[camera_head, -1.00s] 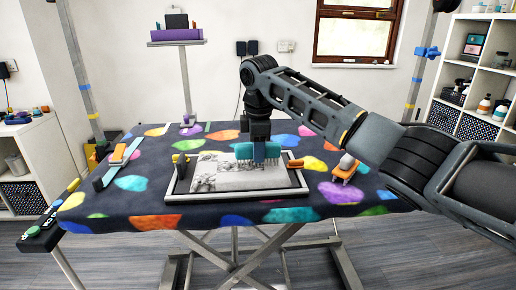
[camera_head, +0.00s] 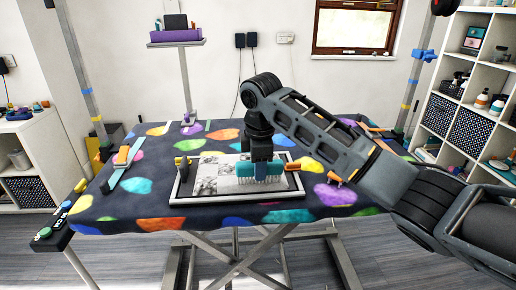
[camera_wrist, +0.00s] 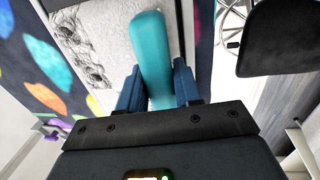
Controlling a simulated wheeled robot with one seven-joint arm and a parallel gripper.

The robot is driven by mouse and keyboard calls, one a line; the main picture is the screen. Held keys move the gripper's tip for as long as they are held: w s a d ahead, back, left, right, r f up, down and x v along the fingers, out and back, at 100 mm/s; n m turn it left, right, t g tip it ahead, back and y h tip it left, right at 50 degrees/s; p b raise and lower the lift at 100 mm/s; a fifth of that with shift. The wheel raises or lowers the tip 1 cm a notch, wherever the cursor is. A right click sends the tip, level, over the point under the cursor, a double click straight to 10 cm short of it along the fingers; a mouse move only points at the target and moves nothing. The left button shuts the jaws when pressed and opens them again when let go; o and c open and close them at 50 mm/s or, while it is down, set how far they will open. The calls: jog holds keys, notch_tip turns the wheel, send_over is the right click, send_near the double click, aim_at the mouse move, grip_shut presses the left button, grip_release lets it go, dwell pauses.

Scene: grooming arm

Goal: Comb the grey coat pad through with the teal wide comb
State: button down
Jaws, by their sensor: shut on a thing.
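The grey coat pad (camera_head: 228,184) lies in a shallow tray (camera_head: 180,200) on the table. Its left part looks rough and dark-flecked; the part near the comb looks smoother. My gripper (camera_head: 261,170) is above the right half of the pad, shut on the teal wide comb (camera_head: 243,170). The comb's pale teeth point down at the pad; whether they touch it I cannot tell. In the wrist view, the blue fingers of my gripper (camera_wrist: 157,85) are on both sides of the teal comb (camera_wrist: 150,40), and the flecked pad (camera_wrist: 85,45) shows to its left.
A purple-topped stand (camera_head: 176,40) is behind. Shelves (camera_head: 480,110) stand at the right.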

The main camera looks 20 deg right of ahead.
jog(key=shift+s+a+p, duration=0.15)
jog(key=shift+s+p, duration=0.05)
jog(key=shift+s, duration=0.3)
jog(key=shift+s+a+p, duration=0.15)
jog(key=shift+s, duration=0.35)
jog(key=shift+p, duration=0.3)
jog(key=shift+w, duration=0.1)
jog(key=w+b, duration=0.1)
jog(key=w, duration=0.1)
jog(key=w+d+b, duration=0.1)
jog(key=w, duration=0.1)
jog(key=w+d+b, duration=0.1)
jog(key=w, duration=0.1)
jog(key=shift+w+d+f, duration=0.15)
jog(key=shift+w+f, duration=0.15)
jog(key=shift+w, duration=0.1)
jog(key=shift+w+d+r, duration=0.1)
jog(key=shift+w+d, duration=0.05)
jog(key=shift+w, duration=0.3)
jog(key=shift+r, duration=0.15)
